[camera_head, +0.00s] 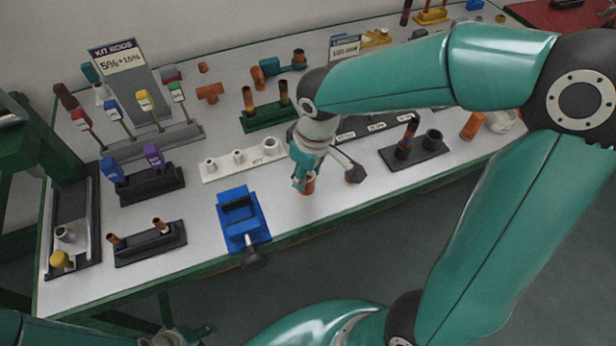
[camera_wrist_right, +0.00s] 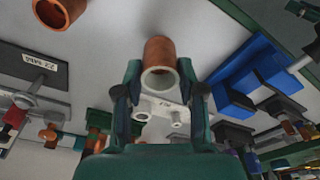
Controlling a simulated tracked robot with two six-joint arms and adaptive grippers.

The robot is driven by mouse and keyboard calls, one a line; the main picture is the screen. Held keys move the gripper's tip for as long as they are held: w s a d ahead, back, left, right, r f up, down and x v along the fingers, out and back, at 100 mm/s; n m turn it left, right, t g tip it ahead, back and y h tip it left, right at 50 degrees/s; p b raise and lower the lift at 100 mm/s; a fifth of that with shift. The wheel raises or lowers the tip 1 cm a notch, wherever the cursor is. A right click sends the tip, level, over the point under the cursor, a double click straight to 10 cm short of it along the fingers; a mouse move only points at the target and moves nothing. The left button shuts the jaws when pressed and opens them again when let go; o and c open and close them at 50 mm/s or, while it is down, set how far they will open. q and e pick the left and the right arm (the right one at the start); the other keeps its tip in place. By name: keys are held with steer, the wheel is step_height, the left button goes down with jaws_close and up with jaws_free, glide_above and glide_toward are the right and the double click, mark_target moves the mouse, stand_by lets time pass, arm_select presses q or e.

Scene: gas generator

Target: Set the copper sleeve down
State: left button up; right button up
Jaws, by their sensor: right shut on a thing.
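The copper sleeve (camera_head: 308,186) is a short orange-brown tube in my right gripper (camera_head: 303,178), low over the bare front of the table, right of the blue vise. In the right wrist view the sleeve (camera_wrist_right: 158,50) sits between the two fingers of the gripper (camera_wrist_right: 160,82), with its pale open end towards the camera. The fingers are closed on its sides. I cannot tell whether the sleeve touches the tabletop. A dark part of what seems to be my left gripper (camera_head: 182,334) shows at the bottom left edge; its fingers are not clear.
The blue vise (camera_head: 240,215) stands left of the sleeve. A white block with pegs (camera_head: 243,160) and a green rack (camera_head: 268,118) lie behind. A black holder (camera_head: 414,152) stands to the right. The tabletop (camera_head: 335,200) around the sleeve is mostly clear, near the front edge.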

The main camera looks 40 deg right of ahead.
step_height(320, 180, down, 2)
steer(key=shift+f, duration=0.1)
steer(key=shift+f, duration=0.1)
steer(key=o, duration=1.1)
steer(key=shift+o, duration=0.2)
steer(key=shift+r, duration=0.3)
step_height(320, 180, up, 12)
steer(key=s+p, duration=0.1)
steer(key=shift+s+d+f, duration=0.15)
steer(key=shift+s+d, duration=0.05)
steer(key=shift+s, duration=0.05)
